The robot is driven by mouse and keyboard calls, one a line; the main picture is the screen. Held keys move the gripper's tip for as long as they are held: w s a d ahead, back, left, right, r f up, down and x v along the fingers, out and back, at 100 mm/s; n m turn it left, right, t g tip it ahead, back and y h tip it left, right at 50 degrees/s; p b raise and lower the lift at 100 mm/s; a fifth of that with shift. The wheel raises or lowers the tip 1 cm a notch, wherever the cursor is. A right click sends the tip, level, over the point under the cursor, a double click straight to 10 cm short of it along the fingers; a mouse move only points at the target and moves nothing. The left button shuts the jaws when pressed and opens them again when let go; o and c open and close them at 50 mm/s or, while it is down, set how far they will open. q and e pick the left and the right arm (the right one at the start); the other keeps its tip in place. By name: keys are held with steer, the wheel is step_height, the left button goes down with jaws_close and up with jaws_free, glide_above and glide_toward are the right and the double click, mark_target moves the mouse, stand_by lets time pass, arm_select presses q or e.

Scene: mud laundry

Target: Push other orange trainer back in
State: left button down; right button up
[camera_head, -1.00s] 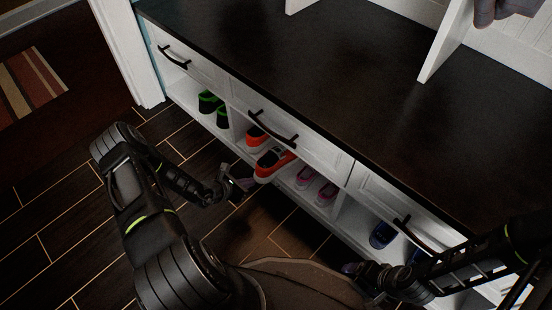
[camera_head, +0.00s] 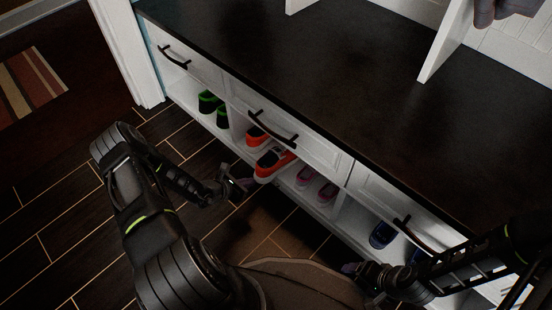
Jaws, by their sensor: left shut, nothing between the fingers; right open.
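Two orange trainers are in the open cubby under the middle drawer. The nearer orange trainer (camera_head: 272,165) juts out over the cubby's front edge, its white sole showing. The other orange trainer (camera_head: 257,137) sits further back to its left, partly hidden by the drawer front. My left gripper (camera_head: 247,184) is shut and empty, low in front of the cubby, just left of the jutting trainer's front end. I cannot tell whether it touches the trainer. My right gripper (camera_head: 352,268) is open and empty, low in front of the right part of the bench.
Green-black shoes (camera_head: 209,102) stand in the left cubby. Pink shoes (camera_head: 306,177) sit right of the orange pair, and blue shoes (camera_head: 382,235) in the right cubby. Drawer handles (camera_head: 272,130) stick out above. The dark wooden floor (camera_head: 60,200) in front is clear.

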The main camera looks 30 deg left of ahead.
mark_target(265, 168)
arm_select(q)
steer(key=shift+w, duration=0.1)
steer(key=shift+w+d+b, duration=0.15)
steer(key=shift+w+d, duration=0.15)
steer(key=shift+w, duration=0.55)
steer(key=shift+w+d+b, duration=0.2)
steer(key=shift+w+d, duration=0.05)
steer(key=shift+w, duration=0.65)
steer(key=shift+w+d+b, duration=0.15)
steer(key=shift+w+d, duration=0.15)
steer(key=shift+w, duration=0.55)
steer(key=shift+w+d+b, duration=0.3)
steer(key=shift+w, duration=0.65)
steer(key=shift+w+d+b, duration=0.25)
steer(key=shift+w, duration=0.7)
steer(key=shift+s+a+r+p, duration=0.1)
steer(key=shift+s+a+p, duration=0.1)
steer(key=shift+s+p, duration=0.25)
steer(key=s+a+p, duration=0.2)
steer(key=s+p, duration=0.1)
steer(key=s, duration=0.5)
steer(key=shift+s+a, duration=0.3)
steer(key=shift+s, duration=0.1)
